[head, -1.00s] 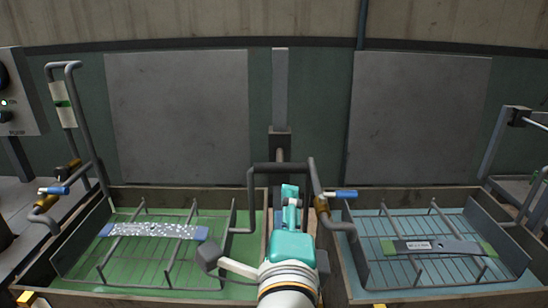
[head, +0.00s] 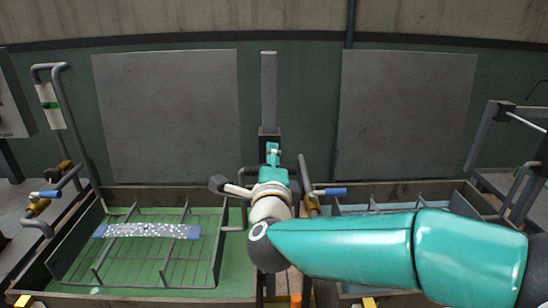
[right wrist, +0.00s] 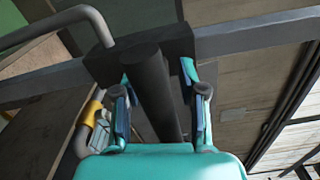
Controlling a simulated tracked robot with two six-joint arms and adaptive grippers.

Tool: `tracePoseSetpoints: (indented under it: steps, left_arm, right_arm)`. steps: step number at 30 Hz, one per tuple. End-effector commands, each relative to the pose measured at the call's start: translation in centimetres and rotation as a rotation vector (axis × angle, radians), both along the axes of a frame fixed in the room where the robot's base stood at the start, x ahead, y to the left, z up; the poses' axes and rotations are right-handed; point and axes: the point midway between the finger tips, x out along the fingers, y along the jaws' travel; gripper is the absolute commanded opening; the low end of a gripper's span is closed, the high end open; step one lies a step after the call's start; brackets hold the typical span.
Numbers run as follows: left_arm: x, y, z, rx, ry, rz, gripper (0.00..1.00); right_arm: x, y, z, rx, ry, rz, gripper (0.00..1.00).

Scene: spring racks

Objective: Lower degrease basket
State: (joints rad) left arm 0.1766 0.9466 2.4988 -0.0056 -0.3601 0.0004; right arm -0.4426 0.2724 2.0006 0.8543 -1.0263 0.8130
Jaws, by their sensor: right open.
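A wire basket (head: 110,268) sits in the left tank of green liquid (head: 225,275), holding a flat bar (head: 150,231) with blue ends and white specks. I cannot read which basket is the degrease one. A second tank (head: 400,187) with blue liquid is mostly hidden behind my right arm. My right gripper (head: 272,150) is at the dark slide block (head: 268,135) on the central post. In the right wrist view its open fingers (right wrist: 160,100) stand on either side of a dark round bar (right wrist: 150,75); contact is unclear. My left gripper is out of view.
Pipes with blue-handled valves (head: 330,191) stand beside the tanks. A tall bent grey pipe (head: 75,110) rises at the left and a grey frame (head: 485,140) stands at the right. Grey panels (head: 165,115) cover the back wall.

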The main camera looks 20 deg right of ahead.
Motion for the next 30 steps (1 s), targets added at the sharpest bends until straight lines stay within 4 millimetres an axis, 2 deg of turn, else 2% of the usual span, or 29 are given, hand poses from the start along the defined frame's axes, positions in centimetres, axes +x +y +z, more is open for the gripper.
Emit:
tracePoseSetpoints:
  steps: [9, 16, 24, 25, 27, 30]
  left_arm:
    - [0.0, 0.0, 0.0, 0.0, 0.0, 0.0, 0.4]
    - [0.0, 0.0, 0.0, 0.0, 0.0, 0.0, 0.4]
    - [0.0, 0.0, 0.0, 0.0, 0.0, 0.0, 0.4]
    - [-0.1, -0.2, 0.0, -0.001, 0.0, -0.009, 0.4]
    - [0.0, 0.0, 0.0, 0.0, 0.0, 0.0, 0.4]
    - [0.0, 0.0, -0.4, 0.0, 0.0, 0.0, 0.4]
  right_arm:
    - [0.2, 0.0, 0.0, 0.0, 0.0, 0.0, 0.4]
    - [0.2, 0.0, 0.0, 0.0, 0.0, 0.001, 0.01]
    - [0.2, 0.1, -0.1, 0.0, 0.002, 0.001, 0.0]
    - [0.1, -1.8, -0.1, 0.001, 0.002, -0.01, 0.0]
    - [0.2, -0.6, -0.2, 0.002, 0.002, -0.003, 0.0]
    - [0.2, -0.2, -0.5, 0.001, 0.002, -0.001, 0.0]
